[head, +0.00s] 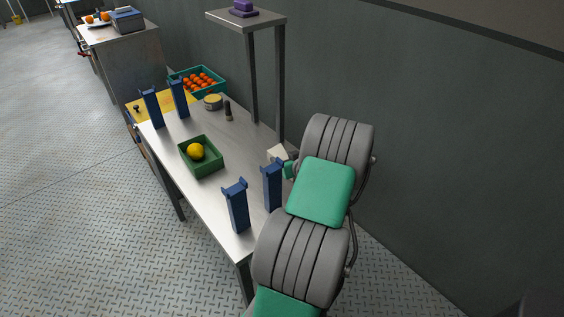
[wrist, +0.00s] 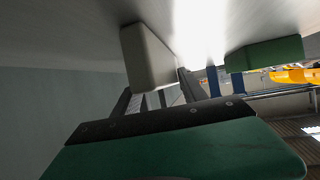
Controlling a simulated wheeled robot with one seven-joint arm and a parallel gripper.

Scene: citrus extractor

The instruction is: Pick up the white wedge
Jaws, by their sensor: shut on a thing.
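The white wedge (head: 276,153) is at the right side of the metal table, partly hidden by my arm. My gripper (head: 290,157) is at the wedge's right side, mostly hidden behind the green-cuffed arm. In the wrist view, the pale wedge (wrist: 146,55) stands at the tips of the dark fingers, and my gripper (wrist: 152,92) is shut on it. The picture there looks upside down, with the tabletop at the top. I cannot tell whether the wedge touches the tabletop.
Several blue posts (head: 239,207) stand on the table (head: 222,195), one close to my arm. A green tray (head: 208,169) holds a yellow fruit (head: 195,151). A teal crate (head: 217,82) of oranges is at the far end. A tall stand (head: 247,22) and the wall are behind.

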